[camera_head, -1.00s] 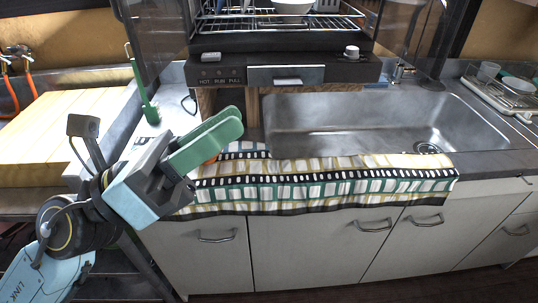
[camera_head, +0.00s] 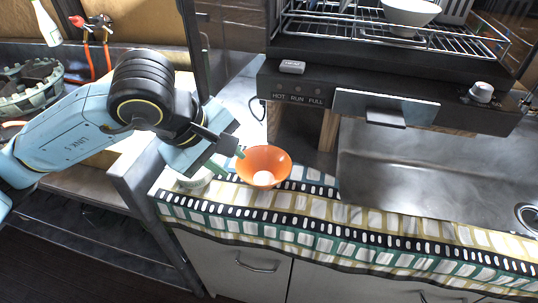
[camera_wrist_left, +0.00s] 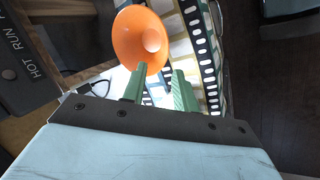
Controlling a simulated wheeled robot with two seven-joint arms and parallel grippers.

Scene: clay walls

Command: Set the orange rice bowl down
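The orange rice bowl (camera_head: 279,160) is on the counter at the left end of the patterned cloth (camera_head: 330,213), its hollow side up. It appears to rest there. My left gripper (camera_head: 229,162) is just left of the bowl, its green fingers apart with a gap between them. In the wrist view the bowl (camera_wrist_left: 128,36) is beyond the fingertips (camera_wrist_left: 160,70). One fingertip overlaps the bowl's edge in the picture; I cannot tell whether it touches. No part of the bowl shows clamped between the fingers. My right gripper is not in view.
The steel sink (camera_head: 430,170) is at the right. The cloth right of the orange bowl is clear.

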